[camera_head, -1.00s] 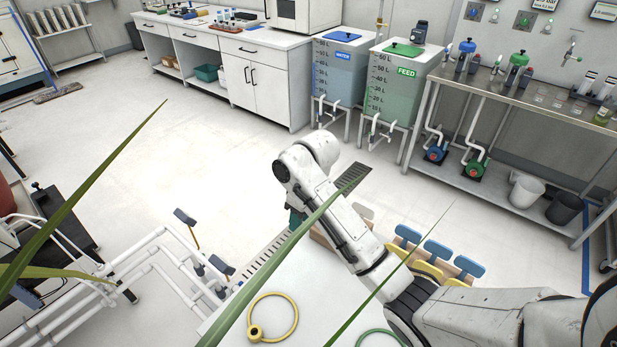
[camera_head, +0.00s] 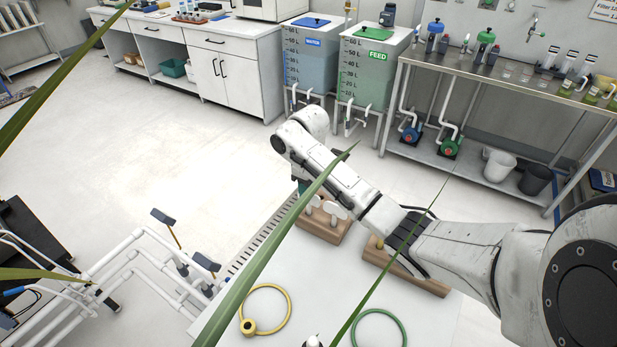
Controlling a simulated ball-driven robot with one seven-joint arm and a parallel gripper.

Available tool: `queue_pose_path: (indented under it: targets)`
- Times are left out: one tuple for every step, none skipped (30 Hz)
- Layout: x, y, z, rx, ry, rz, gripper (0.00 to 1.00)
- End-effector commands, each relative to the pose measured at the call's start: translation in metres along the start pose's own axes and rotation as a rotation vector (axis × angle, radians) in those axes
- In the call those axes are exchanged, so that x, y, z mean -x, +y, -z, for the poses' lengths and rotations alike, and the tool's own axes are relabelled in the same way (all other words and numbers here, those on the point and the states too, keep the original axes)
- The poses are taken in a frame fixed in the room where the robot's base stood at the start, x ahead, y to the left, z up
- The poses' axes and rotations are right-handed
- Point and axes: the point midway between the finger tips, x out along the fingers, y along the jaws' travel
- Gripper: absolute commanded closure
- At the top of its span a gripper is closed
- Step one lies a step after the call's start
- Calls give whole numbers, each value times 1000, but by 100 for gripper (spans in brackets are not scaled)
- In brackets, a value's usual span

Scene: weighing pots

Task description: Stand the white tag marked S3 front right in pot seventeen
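A wooden block (camera_head: 318,228) with white tags (camera_head: 331,208) standing in it shows beside my arm at the far edge of the white tabletop. No mark on these tags can be read, so I cannot tell which is S3. Part of the block is hidden behind my arm. My arm reaches across from the right, and its far end bends down out of sight, so my gripper does not show. Long green leaves (camera_head: 290,228) cross close in front of the camera. No pot can be made out as pot seventeen.
The white tabletop (camera_head: 320,285) bears a yellow ring (camera_head: 287,300) and a green ring (camera_head: 379,313). A second wooden block (camera_head: 430,285) lies partly under my arm. White pipe railing (camera_head: 130,270) stands at left. Blue WATER (camera_head: 311,70) and green FEED (camera_head: 368,80) tanks stand behind open floor.

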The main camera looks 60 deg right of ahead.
Motion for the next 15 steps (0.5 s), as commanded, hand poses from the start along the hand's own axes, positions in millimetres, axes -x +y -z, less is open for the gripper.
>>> queue_pose_path:
  targets:
    - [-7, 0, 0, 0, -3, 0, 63]
    - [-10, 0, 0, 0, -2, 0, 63]
    - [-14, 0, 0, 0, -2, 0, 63]
    - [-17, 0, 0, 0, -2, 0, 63]
    - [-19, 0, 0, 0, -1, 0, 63]
    - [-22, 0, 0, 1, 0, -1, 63]
    - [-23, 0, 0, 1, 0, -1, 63]
    - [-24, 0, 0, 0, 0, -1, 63]
    - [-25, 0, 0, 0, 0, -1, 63]
    - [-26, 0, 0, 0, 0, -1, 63]
    - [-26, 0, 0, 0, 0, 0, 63]
    - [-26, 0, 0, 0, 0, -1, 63]
    - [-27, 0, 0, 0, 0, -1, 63]
    - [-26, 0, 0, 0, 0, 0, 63]
    - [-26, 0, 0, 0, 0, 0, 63]
